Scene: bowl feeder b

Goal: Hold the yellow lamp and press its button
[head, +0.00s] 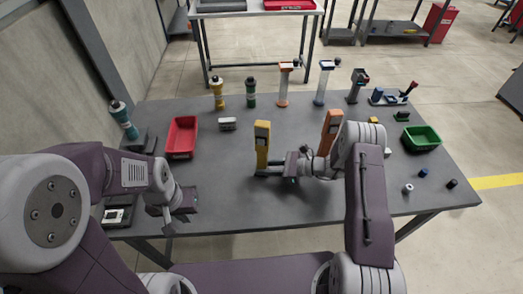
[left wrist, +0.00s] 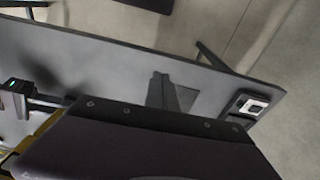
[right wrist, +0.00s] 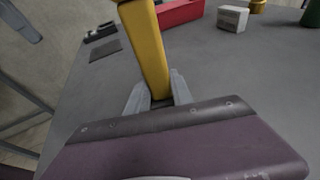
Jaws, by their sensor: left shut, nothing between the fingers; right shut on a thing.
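The yellow lamp (head: 262,142) stands roughly upright near the middle of the table in the head view. It also shows in the right wrist view (right wrist: 148,45). My right gripper (head: 266,173) is shut on its lower part, and both fingers (right wrist: 158,95) flank it in the right wrist view. I cannot make out the lamp's button clearly. My left gripper (head: 166,222) is shut and empty near the table's front left edge, well apart from the lamp. Its closed fingers show in the left wrist view (left wrist: 161,90).
An orange lamp-like thing (head: 331,122) stands right of the yellow one, near my right arm. A red bin (head: 171,152) and a grey box (head: 227,124) lie left behind it. A green bin (head: 434,133) is at right. The table (head: 225,185) between my grippers is clear.

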